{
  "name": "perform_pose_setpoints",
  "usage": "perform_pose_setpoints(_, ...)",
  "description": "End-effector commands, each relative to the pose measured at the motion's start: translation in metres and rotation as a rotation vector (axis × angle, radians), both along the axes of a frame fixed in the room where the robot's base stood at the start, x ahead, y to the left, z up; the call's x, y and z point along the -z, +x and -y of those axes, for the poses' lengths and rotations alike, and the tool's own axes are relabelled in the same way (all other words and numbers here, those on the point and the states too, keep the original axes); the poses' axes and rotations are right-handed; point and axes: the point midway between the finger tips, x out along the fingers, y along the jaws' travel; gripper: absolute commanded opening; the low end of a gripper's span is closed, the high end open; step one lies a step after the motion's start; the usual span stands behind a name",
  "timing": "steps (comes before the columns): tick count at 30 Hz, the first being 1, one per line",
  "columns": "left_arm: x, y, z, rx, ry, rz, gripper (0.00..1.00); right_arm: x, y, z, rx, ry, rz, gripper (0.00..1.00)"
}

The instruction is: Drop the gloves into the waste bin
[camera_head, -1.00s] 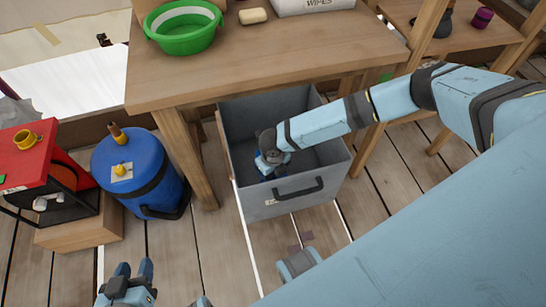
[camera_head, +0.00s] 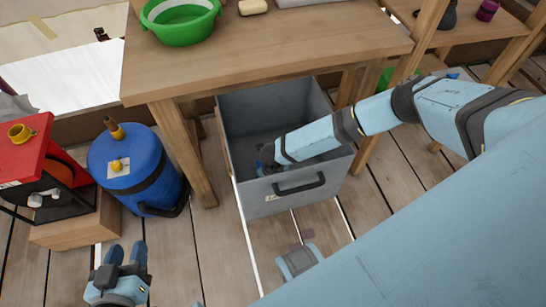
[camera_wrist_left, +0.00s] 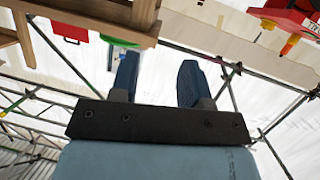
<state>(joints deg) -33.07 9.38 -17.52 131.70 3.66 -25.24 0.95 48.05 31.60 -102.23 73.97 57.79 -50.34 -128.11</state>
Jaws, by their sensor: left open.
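A grey open-topped bin (camera_head: 295,202) with a dark handle on its front stands on the floor, partly under the wooden table. My right arm reaches into it from the right. The right gripper (camera_head: 262,168) is low inside the bin and mostly hidden by its own wrist, so its jaws and anything in them cannot be made out. I see no gloves in any view. My left gripper (camera_head: 126,254) is open and empty over the floor at the lower left. Its two spread fingers also show in the left wrist view (camera_wrist_left: 157,82).
A blue barrel (camera_head: 160,175) stands left of the bin. A red box (camera_head: 22,148) on a wooden crate (camera_head: 75,225) is at the far left. The wooden table (camera_head: 270,50) above holds a green basin (camera_head: 180,35). Planked floor in front is clear.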

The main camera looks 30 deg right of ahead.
Motion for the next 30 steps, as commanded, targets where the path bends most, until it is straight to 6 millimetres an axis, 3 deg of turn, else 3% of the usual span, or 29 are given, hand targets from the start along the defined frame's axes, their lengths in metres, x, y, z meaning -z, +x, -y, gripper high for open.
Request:
perform_pose_setpoints(8,0.001,0.0,0.002,-0.003,-0.019,0.016,0.43,0.006,0.0,0.0,0.0,0.0,0.0,0.08)
perform_pose_setpoints(21,-0.02,0.007,0.008,0.003,-0.056,0.084,0.43,0.011,0.0,0.0,0.0,0.0,0.0,0.08)
perform_pose_setpoints(22,-0.02,0.007,0.008,0.004,-0.056,0.085,0.43,0.011,0.0,0.0,0.0,0.0,0.0,0.33)
perform_pose_setpoints(25,-0.021,0.008,0.009,0.006,-0.055,0.087,0.43,0.011,0.0,0.0,0.0,0.0,0.0,0.56)
perform_pose_setpoints(30,-0.017,0.007,0.008,0.007,-0.051,0.08,0.43,0.011,0.0,0.0,0.0,0.0,0.0,0.57)
